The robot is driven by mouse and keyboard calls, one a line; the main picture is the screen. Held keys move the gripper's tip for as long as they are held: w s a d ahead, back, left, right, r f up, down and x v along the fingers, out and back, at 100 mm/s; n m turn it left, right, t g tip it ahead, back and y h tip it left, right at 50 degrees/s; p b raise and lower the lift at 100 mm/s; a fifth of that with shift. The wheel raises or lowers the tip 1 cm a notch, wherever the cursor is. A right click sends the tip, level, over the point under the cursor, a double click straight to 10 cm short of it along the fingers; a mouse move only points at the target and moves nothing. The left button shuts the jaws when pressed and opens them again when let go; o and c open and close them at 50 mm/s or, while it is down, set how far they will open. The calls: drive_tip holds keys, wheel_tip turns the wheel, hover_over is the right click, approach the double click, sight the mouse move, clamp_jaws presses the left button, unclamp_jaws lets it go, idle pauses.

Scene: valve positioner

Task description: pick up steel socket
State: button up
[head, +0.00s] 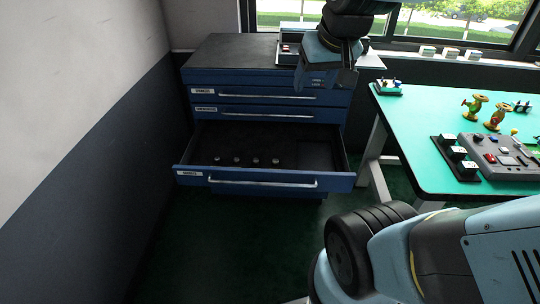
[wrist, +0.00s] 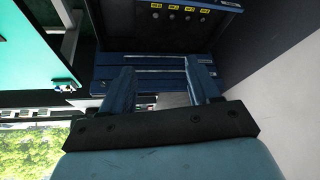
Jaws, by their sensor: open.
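In the wrist view the sockets (wrist: 171,17) are at the top, beside yellow labels whose text is too small to read surely. My gripper (wrist: 158,66) is open and empty, with its two fingers apart. In the head view my gripper (head: 325,78) hangs high over the right side of the cabinet, above and apart from the sockets.
The cabinet top (head: 235,48) carries a tray at its right, partly hidden by my arm. A green-topped table (head: 420,150) with brass valves (head: 474,107) and a grey control box (head: 500,155) stands at the right. A wall (head: 85,150) rises on the left. The drawer's right part is bare.

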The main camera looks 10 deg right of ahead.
drive_tip(key=w+a+f, duration=0.1)
drive_tip(key=w+f, duration=0.6)
drive_tip(key=w, duration=0.4)
drive_tip(key=m+g, duration=0.1)
hover_over(275, 161)
drive_tip(key=s, duration=0.2)
drive_tip(key=shift+h, duration=0.4)
drive_tip(key=f, duration=3.9)
drive_tip(key=shift+w+a, duration=0.15)
drive_tip(key=shift+a, duration=0.05)
drive_tip(key=shift+s+x, duration=0.15)
drive_tip(key=shift+x, duration=0.8)
drive_tip(key=shift+s+x, duration=0.15)
drive_tip(key=shift+x, duration=1.6)
drive_tip(key=shift+d, duration=0.15)
drive_tip(key=shift+c, duration=0.3)
clamp_jaws()
